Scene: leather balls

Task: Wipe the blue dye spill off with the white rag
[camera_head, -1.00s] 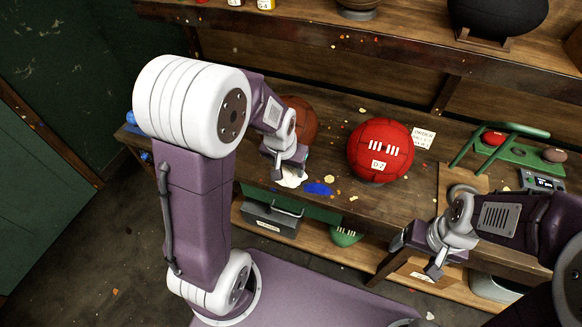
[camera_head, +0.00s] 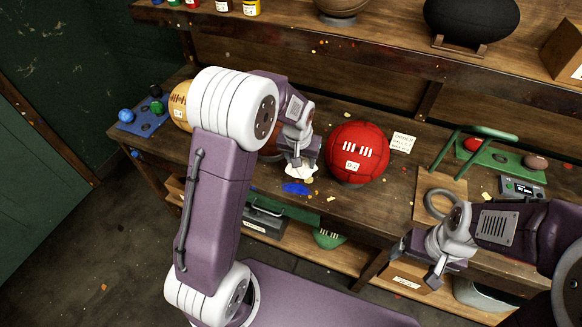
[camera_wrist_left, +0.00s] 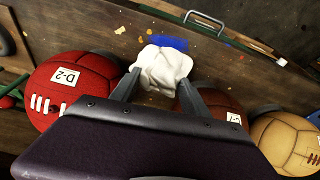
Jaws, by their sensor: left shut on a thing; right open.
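The blue dye spill (camera_head: 297,188) is a small blue patch near the front edge of the wooden bench. It also shows in the left wrist view (camera_wrist_left: 168,42), just beyond the rag and touching or partly under its edge. The white rag (camera_head: 299,174) is crumpled at the bench surface, just behind the spill; it shows larger in the left wrist view (camera_wrist_left: 160,70). My left gripper (camera_head: 298,164) points down and is shut on the rag. My right gripper (camera_head: 418,262) is open and empty, in front of the bench at the right.
A red ball (camera_head: 357,153) stands close to the right of the rag. A brown ball (camera_wrist_left: 222,105) and a tan ball (camera_head: 181,107) stand to the left. A metal ring (camera_head: 428,205) lies on a board at the right. A green stand (camera_head: 505,160) is behind it. An upper shelf overhangs.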

